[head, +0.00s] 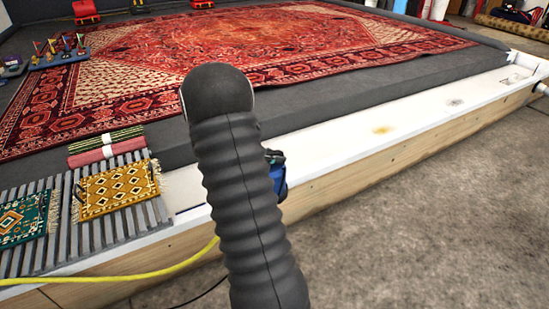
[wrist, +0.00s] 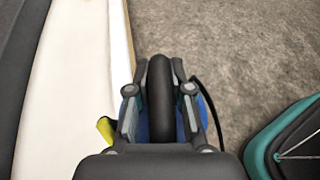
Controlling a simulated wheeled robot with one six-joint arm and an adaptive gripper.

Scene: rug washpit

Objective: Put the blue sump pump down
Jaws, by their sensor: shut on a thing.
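The blue sump pump (wrist: 155,122) hangs below my gripper (wrist: 160,64) in the wrist view. My gripper is shut on its black upright handle (wrist: 160,88). The pump appears beside the wooden outer edge of the washpit, over the concrete side, but its underside is hidden, so I cannot tell whether it touches anything. In the head view my dark arm covers most of it. Only a blue part of the pump (head: 278,180) shows to the right of the arm, in front of the white channel.
The white channel (head: 350,140) runs along the pit's wooden edge (head: 400,157). Concrete floor (head: 440,220) is open to the right. A yellow hose (head: 120,277) crosses the front left. Small rugs (head: 118,190) lie on a slatted rack. A large red rug (head: 300,60) covers the pit.

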